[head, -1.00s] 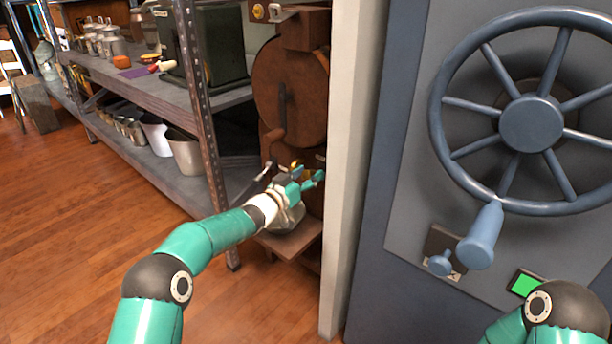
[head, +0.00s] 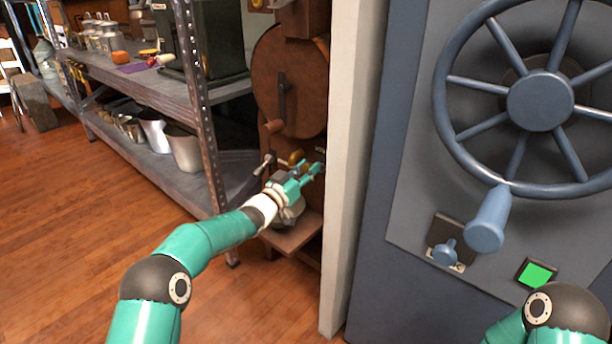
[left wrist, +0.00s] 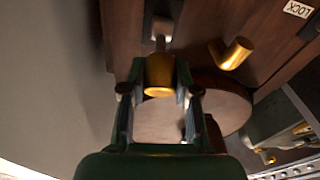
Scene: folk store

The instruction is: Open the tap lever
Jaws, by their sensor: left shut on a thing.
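The tap lever is a brass-coloured cylinder (left wrist: 159,76) on a thin metal stem in the left wrist view. My left gripper (left wrist: 159,88) has one finger on each side of it and is shut on it. In the head view my left gripper (head: 307,177) is at the lower front of a brown cabinet-like machine (head: 290,85), and its fingers hide the lever there. A bent brass pipe (left wrist: 235,53) is right of the lever, apart from the fingers. My right gripper is out of view; only part of that arm shows at lower right.
A small shelf (head: 293,236) juts out below my left gripper. A metal rack (head: 205,110) with pots stands left of the machine. A pale wall edge (head: 350,170) is close on the right, then a blue-grey safe door with a spoked wheel (head: 540,101).

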